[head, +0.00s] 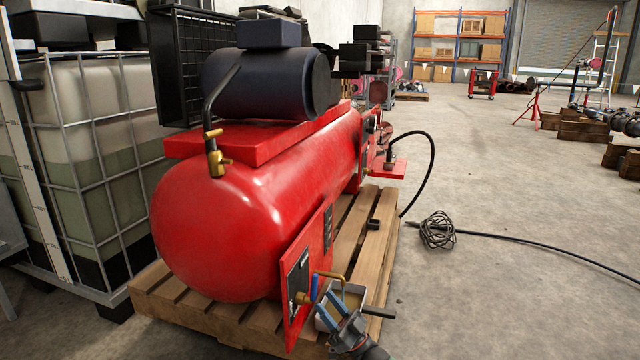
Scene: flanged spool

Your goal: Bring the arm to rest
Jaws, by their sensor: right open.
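My right gripper (329,308) comes in from the bottom edge, right of centre. Its two blue fingers are apart, with nothing seen between them. It is in front of a small open box (354,293) beside the red plate of a compressor (225,225); I cannot tell whether it touches the box. A brass valve (303,298) and a bent yellow-brass handle (329,276) are close to the fingertips. My left gripper is out of view.
The compressor stands on a wooden pallet (180,305). A caged liquid tank (95,150) stands to the left. A coiled black cable (437,231) lies on the floor at right. Open concrete floor (500,290) fills the right front. Pipework on wooden blocks (583,130) is farther back.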

